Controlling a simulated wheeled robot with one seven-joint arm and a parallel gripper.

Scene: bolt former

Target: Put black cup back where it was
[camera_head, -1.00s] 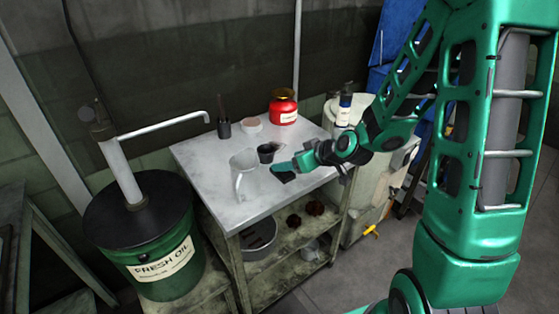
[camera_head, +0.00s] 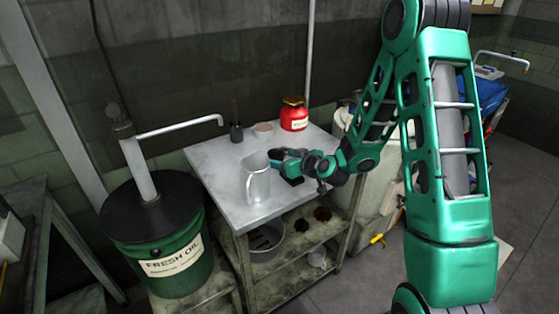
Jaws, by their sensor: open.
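The black cup seen earlier on the metal table, just right of the clear pitcher, does not show clearly now. My gripper covers that spot, and dark parts there cannot be told apart from the cup. My gripper (camera_head: 282,163) is open, low over the table (camera_head: 218,170), just right of the pitcher (camera_head: 257,182). Whether the cup is between its fingers cannot be told.
A dark holder with a brush (camera_head: 236,132), a pale round lid (camera_head: 263,128) and a red jar (camera_head: 294,115) stand at the table's back. A green oil drum (camera_head: 170,260) with a pump spout stands at left. The table's left part is clear.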

